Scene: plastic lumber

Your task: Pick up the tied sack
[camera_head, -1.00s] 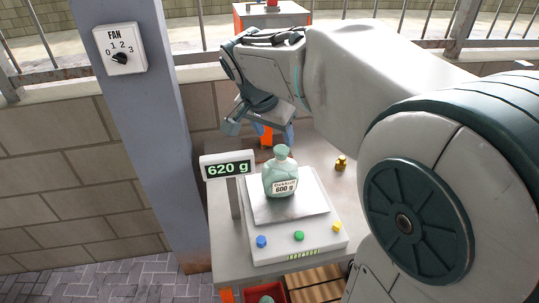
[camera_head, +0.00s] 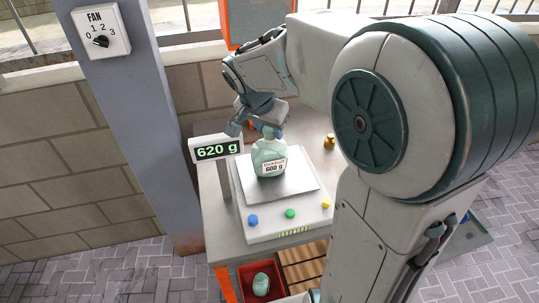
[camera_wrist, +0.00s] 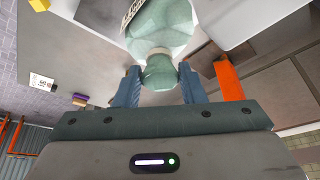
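The tied sack (camera_head: 269,160) is pale green with a knotted neck and a label reading 600 g. It stands upright on the scale's metal plate (camera_head: 295,190). The scale's display (camera_head: 217,149) reads 620 g. My gripper (camera_head: 256,130) is at the top of the sack and hides part of its neck in the head view. In the wrist view, my gripper (camera_wrist: 160,88) has one blue finger on each side of the sack's knotted top (camera_wrist: 160,73). Gaps show between the fingers and the knot, so it is open.
A small brass weight (camera_head: 330,141) stands behind the scale to the right. A red bin (camera_head: 248,274) with another sack (camera_head: 261,284) in it sits below the table's front, beside wooden slats (camera_head: 303,267). A grey post with a fan dial (camera_head: 101,37) rises at left.

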